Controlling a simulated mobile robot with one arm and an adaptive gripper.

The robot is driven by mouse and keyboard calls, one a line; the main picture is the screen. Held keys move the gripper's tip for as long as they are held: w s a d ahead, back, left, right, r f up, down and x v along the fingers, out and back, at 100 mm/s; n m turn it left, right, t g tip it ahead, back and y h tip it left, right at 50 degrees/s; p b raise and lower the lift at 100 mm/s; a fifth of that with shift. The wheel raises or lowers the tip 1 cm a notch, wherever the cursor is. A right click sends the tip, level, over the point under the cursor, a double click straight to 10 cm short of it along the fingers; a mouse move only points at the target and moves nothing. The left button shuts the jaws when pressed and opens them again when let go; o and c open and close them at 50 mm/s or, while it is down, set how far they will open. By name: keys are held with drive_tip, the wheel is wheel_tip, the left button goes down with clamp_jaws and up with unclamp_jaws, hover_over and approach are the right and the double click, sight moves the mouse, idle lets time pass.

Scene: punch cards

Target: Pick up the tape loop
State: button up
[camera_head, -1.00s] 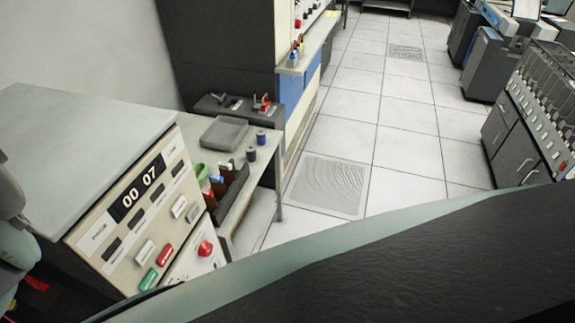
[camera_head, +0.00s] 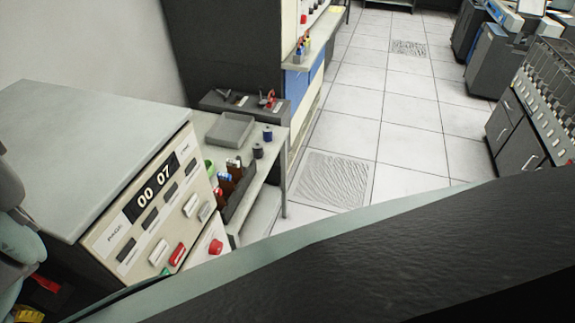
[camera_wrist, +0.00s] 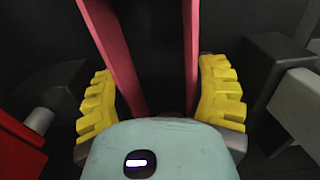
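My gripper (camera_wrist: 160,95) shows in the wrist view, with two yellow ridged fingers standing wide apart beyond a pale teal palm. Two long pink-red strips (camera_wrist: 191,55) run between the fingers and away from the palm. They may be sides of the tape loop, but their far ends are out of view and I cannot tell. I see no clear grip on them. No tape loop is clearly identifiable there.
A beige console (camera_head: 150,215) reading "00 07" stands close at left. Beyond it, a low table (camera_head: 272,165) carries a grey tray (camera_head: 230,130), dark spools (camera_head: 267,134) and a dark box (camera_head: 238,195). Grey cabinets (camera_head: 518,150) stand at right. The tiled floor (camera_head: 410,130) between is clear.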

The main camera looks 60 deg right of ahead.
drive_tip(key=shift+c, duration=1.3)
drive_tip(key=shift+r, duration=0.15)
wheel_tip(320, 180, up, 10)
drive_tip(key=p, duration=0.9)
drive_tip(key=shift+p, duration=0.35)
